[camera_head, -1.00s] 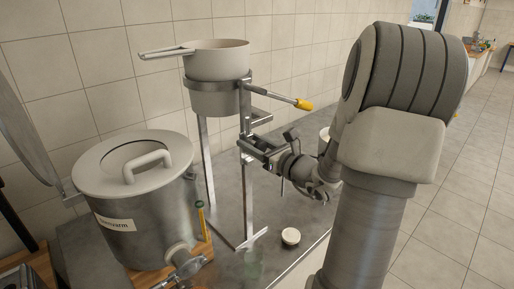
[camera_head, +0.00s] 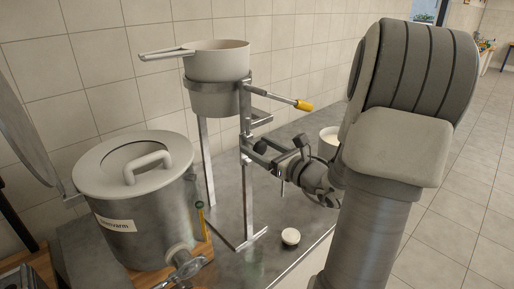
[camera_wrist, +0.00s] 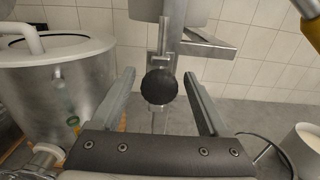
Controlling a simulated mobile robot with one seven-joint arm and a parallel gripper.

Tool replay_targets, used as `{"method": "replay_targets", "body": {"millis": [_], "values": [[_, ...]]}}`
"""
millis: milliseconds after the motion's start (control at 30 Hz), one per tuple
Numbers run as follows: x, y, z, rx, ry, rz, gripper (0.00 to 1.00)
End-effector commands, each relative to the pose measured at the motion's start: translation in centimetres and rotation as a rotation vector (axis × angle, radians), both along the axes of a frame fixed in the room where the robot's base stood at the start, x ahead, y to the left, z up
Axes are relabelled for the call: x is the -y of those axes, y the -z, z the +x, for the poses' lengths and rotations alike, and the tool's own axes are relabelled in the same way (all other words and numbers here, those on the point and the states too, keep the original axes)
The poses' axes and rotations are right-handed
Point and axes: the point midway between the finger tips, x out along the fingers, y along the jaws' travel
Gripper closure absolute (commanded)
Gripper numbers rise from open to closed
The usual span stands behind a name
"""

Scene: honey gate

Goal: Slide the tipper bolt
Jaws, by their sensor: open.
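A round black knob (camera_wrist: 159,86), which looks like the tipper bolt's end, shows in the wrist view in front of the metal post of the stand. A small metal bolt fitting (camera_wrist: 163,45) sits on the post just above it. My gripper (camera_wrist: 159,76) is open, with one finger to each side of the knob and a gap on both sides. How deep the knob lies between the fingers is hard to tell. In the head view my gripper (camera_head: 262,153) is beside the stand's right post (camera_head: 247,195); the knob cannot be made out there.
The stand carries a beige pail (camera_head: 217,62) and a lever with a yellow grip (camera_head: 304,105), above my gripper. A lidded steel tank (camera_head: 145,230) stands left. A small white cup (camera_head: 290,237) is on the bench, and a white bucket (camera_head: 328,143) stands behind my arm.

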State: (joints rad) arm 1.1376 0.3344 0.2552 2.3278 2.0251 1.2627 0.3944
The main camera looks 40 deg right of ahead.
Motion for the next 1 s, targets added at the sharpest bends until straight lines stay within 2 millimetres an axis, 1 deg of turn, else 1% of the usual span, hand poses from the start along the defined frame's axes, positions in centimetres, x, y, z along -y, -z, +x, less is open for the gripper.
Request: {"method": "replay_targets", "body": {"millis": [300, 500, 633, 1000], "values": [[0.4, 0.0, -2.6, -0.001, 0.001, 0.0, 0.22], [0.5, 0.0, -3.9, -0.001, 0.0, 0.0, 0.22], [0.6, 0.0, -4.3, 0.0, -0.001, 0.0, 0.22], [0.6, 0.0, -4.3, 0.0, -0.001, 0.0, 0.22]]}}
